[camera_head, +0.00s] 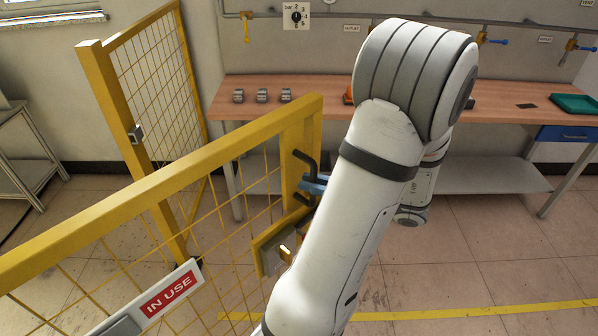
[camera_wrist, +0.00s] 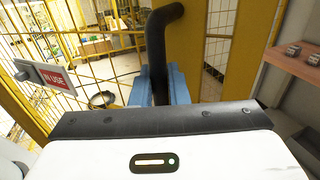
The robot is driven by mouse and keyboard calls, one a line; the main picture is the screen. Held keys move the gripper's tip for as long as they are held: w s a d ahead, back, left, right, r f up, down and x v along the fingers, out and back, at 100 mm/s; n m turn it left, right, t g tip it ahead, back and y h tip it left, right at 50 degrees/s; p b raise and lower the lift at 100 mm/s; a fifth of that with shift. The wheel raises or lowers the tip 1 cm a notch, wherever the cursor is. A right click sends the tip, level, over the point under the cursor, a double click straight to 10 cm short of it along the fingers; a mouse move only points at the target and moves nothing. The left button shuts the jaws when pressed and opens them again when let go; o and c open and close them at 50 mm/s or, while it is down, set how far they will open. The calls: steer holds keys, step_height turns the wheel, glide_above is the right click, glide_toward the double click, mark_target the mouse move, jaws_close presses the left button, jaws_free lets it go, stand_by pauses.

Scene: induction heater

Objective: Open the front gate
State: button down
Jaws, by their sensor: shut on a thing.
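The yellow mesh front gate (camera_head: 165,193) crosses the lower left of the head view, with a red "IN USE" sign (camera_head: 168,295) on it. Its black bar handle (camera_head: 303,158) is on the end upright. My gripper (camera_head: 314,184) has its blue fingers shut on this handle; my arm partly hides the grip. In the wrist view, the handle (camera_wrist: 158,45) stands between the blue fingers of my gripper (camera_wrist: 162,84). A yellow latch plate (camera_head: 278,244) sits below the handle. The gate's handle end stands apart from the yellow post (camera_head: 112,110) behind it.
Another yellow mesh panel (camera_head: 155,85) stands behind at the left, with a small metal catch (camera_head: 137,133). A wooden workbench (camera_head: 325,97) runs along the back wall, with small grey parts (camera_head: 262,95). Tiled floor (camera_head: 470,255) at the right is clear, crossed by a yellow line.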

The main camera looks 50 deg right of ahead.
steer(key=shift+s+a, duration=0.1)
steer(key=shift+s, duration=0.75)
steer(key=c, duration=1.5)
jaws_free()
steer(key=b+v, duration=0.1)
steer(key=v, duration=0.6)
steer(key=shift+s+b, duration=0.3)
steer(key=shift+s, duration=0.1)
